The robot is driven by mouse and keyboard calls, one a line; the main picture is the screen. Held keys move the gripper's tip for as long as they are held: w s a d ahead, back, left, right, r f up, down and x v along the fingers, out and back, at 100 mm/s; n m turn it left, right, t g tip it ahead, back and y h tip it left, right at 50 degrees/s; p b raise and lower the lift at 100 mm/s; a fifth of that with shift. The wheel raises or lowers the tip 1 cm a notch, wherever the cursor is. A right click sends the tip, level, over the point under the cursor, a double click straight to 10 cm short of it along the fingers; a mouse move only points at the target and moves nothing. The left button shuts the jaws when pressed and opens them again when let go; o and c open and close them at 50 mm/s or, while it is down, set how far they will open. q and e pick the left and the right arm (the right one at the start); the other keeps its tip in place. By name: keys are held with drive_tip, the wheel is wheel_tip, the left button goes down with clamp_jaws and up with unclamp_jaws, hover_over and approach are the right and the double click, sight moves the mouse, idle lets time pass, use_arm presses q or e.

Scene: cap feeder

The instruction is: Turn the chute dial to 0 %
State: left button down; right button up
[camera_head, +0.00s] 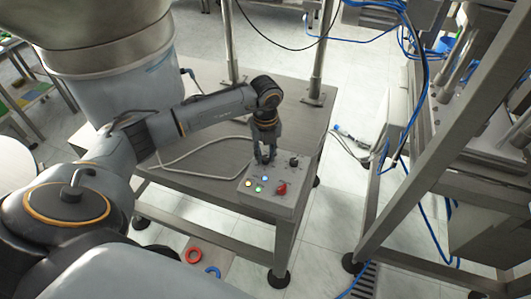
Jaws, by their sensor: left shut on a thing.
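A grey control box (270,205) sits at the front right corner of the grey table. My left gripper (264,160) points down over the back left of the box's top face. It is shut on a small dial there, which its fingers mostly hide. A black knob (294,161) stands free at the back right of the box. I cannot read any dial marking or setting. My right gripper is not in view.
The box also carries a red switch (281,188) and blue, yellowish and green lights. A pale cable lies on the table (215,185). A large feeder bowl (110,75) is at upper left. Metal frames stand at right. Red and blue rings lie below.

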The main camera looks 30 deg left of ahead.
sight(265, 158)
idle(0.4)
use_arm(q)
drive_tip(key=c, duration=1.1)
unclamp_jaws()
drive_tip(key=shift+r, duration=0.15)
wheel_tip(265, 158, up, 12)
drive_tip(key=shift+f, duration=0.2)
